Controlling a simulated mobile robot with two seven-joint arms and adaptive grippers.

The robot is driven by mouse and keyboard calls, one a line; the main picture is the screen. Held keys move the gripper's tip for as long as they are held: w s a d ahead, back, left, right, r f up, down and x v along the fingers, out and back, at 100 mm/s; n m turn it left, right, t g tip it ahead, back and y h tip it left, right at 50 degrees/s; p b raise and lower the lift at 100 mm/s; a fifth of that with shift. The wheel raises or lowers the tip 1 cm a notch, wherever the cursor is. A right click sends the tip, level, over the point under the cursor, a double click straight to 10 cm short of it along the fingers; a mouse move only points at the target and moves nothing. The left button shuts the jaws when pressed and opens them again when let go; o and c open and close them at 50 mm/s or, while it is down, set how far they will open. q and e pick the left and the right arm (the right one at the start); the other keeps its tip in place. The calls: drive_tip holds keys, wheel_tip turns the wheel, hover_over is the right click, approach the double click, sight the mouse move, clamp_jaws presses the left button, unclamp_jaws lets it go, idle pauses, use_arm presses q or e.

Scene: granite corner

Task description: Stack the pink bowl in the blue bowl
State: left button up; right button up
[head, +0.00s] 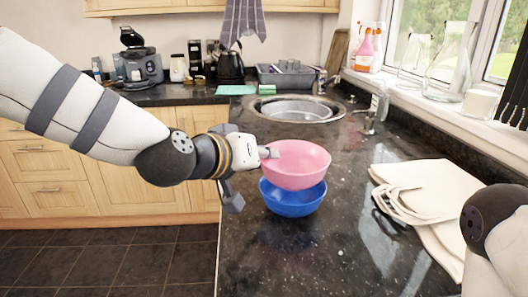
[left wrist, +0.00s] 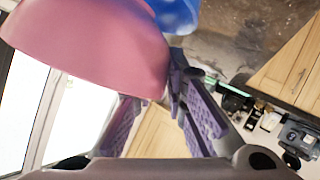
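The pink bowl (head: 298,168) is upright, directly over the blue bowl (head: 292,203), which stands on the dark counter. The pink bowl hides the back of the blue bowl's rim, and I cannot tell whether the two touch. My left gripper (head: 266,153) is at the pink bowl's left rim, shut on its wall, with one fingertip showing over the rim. In the left wrist view the pink bowl (left wrist: 90,45) covers one finger's tip, and part of the blue bowl (left wrist: 175,14) shows beyond it. My right gripper is out of view; only part of my right arm shows.
Glass vessels stand on the windowsill (head: 440,95). The counter in front of the blue bowl is clear.

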use_arm(q)
drive_tip(key=o, duration=0.4)
drive_tip(key=shift+r, duration=0.2)
drive_tip(key=v, duration=1.2)
drive_tip(key=shift+r, duration=0.45)
